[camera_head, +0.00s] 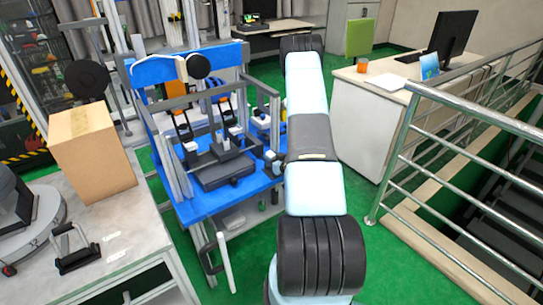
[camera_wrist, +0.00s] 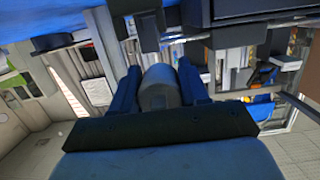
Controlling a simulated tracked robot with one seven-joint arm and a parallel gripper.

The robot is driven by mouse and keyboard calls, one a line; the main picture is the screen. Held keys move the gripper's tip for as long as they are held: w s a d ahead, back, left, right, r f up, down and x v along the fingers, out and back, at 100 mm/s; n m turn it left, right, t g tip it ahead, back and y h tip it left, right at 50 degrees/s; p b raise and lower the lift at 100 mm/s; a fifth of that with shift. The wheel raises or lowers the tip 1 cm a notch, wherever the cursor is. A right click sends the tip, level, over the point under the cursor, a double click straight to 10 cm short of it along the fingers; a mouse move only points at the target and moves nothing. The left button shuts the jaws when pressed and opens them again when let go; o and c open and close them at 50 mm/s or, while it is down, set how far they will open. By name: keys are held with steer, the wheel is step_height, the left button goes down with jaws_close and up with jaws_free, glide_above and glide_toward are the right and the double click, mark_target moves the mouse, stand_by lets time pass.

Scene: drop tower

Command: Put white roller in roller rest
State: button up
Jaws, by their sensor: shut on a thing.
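In the wrist view, my gripper (camera_wrist: 159,90) has its blue fingers closed on either side of a pale, round-ended cylinder, the white roller (camera_wrist: 158,88). It looks grey in the shade. In the head view my arm hides the gripper and the roller. A blue-topped stand (camera_head: 205,207) with grey posts is left of my arm. On it are a black device (camera_head: 226,170) and small black-and-white upright parts (camera_head: 190,146). I cannot tell which part is the roller rest.
A white desk (camera_head: 360,115) with a monitor (camera_head: 452,38) is behind right. A metal railing (camera_head: 470,160) guards the stairs. Green floor shows between these.

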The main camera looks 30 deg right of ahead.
steer(key=shift+f, duration=2.8)
steer(key=shift+f, duration=0.1)
steer(key=o, duration=1.2)
steer(key=s+r, duration=0.1)
steer(key=s, duration=0.8)
steer(key=s+r, duration=0.1)
steer(key=s, duration=0.3)
steer(key=shift+s+d+r, duration=0.15)
steer(key=shift+s+r, duration=0.1)
steer(key=shift+r, duration=0.1)
steer(key=shift+w, duration=0.1)
